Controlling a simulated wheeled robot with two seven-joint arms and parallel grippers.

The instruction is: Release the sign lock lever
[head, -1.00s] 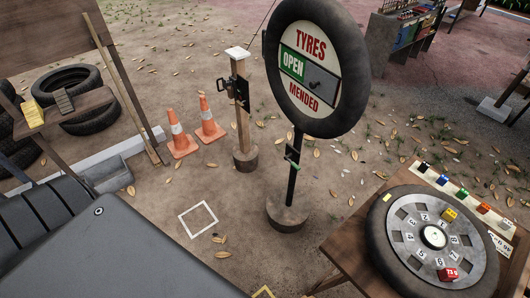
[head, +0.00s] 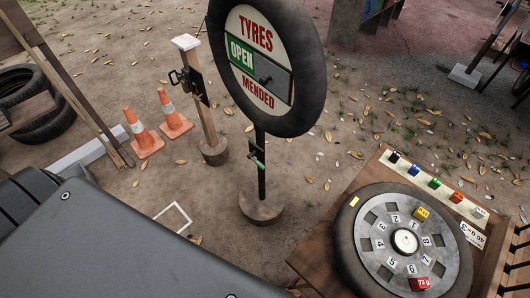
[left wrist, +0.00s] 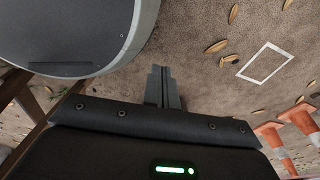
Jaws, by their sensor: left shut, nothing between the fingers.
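The round tyre-rimmed sign (head: 257,94) reads TYRES, OPEN, MENDED and stands on a dark pole in a round base (head: 262,204). A small lever with a green part (head: 256,154) sits on the pole below the sign; it looks like the lock lever, and its exact position is too small to tell. My left gripper (left wrist: 163,72) shows in the left wrist view, shut and empty above bare ground. It is not in the head view and is apart from the lever. My right gripper is in neither view.
A wooden post (head: 202,104) with a black latch stands left of the sign, beside two orange cones (head: 173,121). A table (head: 322,263) with a numbered wheel (head: 405,266) and coloured blocks is at right. A white square outline (left wrist: 265,64) lies on open ground.

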